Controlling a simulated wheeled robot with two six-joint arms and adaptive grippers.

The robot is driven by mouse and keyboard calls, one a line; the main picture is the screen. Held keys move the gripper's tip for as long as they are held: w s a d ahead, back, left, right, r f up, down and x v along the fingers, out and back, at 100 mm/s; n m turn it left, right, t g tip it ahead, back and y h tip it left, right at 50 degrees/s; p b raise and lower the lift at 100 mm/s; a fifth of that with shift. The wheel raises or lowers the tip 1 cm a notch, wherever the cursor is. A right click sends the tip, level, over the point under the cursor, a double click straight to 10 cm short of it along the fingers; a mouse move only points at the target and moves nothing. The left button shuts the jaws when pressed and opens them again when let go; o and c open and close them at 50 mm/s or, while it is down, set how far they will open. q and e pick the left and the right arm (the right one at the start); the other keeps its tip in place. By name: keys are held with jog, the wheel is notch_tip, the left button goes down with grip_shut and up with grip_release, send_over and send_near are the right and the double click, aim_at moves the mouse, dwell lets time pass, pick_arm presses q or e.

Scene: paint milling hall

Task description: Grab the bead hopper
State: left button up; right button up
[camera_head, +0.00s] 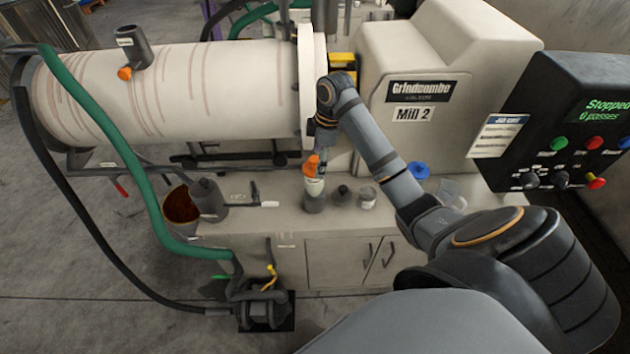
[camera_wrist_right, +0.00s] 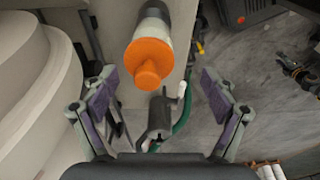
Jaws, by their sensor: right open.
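An orange-topped container (camera_head: 313,183) with a pale upper part and a grey lower part stands upright on the bench below the mill; it is the likeliest bead hopper, but I cannot read a label. My right gripper (camera_head: 322,142) is just above and behind it in the head view, partly hidden by its own wrist. In the right wrist view the open right gripper (camera_wrist_right: 160,88) has its fingers spread wide, with the orange top (camera_wrist_right: 148,63) between and slightly beyond them, apparently untouched. My left gripper is not in view.
The mill drum (camera_head: 200,95) is above, with a green hose (camera_head: 140,165) at left.

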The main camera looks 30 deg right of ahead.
aim_at(315, 167)
jog(key=shift+w+f, duration=0.85)
jog(key=shift+f, duration=0.1)
jog(key=shift+f+p, duration=0.85)
jog(key=shift+f, duration=0.05)
notch_tip(315, 167, down, 2)
jog(key=shift+a+f, duration=0.15)
jog(key=shift+f, duration=0.05)
jog(key=shift+w+f, duration=0.1)
jog(key=shift+f, duration=0.25)
jog(key=c, duration=1.6)
grip_shut()
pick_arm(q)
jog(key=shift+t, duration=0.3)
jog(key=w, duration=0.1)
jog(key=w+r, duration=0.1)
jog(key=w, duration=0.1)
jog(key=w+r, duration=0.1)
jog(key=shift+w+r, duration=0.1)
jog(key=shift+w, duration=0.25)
pick_arm(e)
jog(key=shift+r, duration=0.1)
